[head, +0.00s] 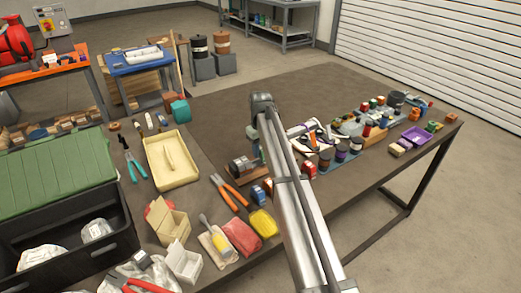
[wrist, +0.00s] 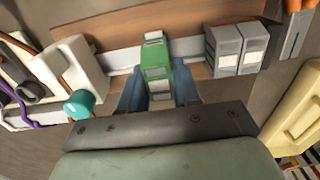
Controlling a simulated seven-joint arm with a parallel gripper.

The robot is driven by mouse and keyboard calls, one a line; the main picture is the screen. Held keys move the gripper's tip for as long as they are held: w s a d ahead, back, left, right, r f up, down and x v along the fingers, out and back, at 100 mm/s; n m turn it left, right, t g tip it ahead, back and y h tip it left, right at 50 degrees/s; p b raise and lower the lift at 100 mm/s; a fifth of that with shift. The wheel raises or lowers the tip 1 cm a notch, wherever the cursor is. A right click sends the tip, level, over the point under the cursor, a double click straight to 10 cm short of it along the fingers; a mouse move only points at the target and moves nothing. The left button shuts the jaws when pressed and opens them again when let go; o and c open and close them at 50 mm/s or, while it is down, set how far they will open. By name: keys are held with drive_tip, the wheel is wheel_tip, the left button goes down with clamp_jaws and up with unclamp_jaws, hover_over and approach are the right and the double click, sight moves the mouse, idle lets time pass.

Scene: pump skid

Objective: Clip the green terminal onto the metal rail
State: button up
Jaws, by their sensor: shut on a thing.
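In the wrist view, the green terminal (wrist: 154,68) stands between the blue fingers of my gripper (wrist: 157,88), which is shut on it. The metal rail (wrist: 192,48) runs across a wooden board (wrist: 125,32) behind the terminal. The terminal overlaps the rail in the picture; I cannot tell whether it touches or is seated. Two grey terminals (wrist: 238,48) sit on the rail to its right, with a gap between. In the head view, the grey terminals (head: 241,165) show beside my arm; the green terminal and fingertips cannot be made out there.
A white block (wrist: 78,68) and a teal-capped item (wrist: 80,103) lie left of the terminal. Orange-handled pliers (head: 229,192) and a cream tray (head: 172,160) are left of the rail; several bottles and jars crowd the right. The far tabletop is clear.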

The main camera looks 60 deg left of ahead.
drive_tip(key=shift+f, duration=1.05)
idle(0.9)
drive_tip(key=o, duration=1.1)
wheel_tip(320, 180, up, 14)
drive_tip(key=shift+f, duration=0.1)
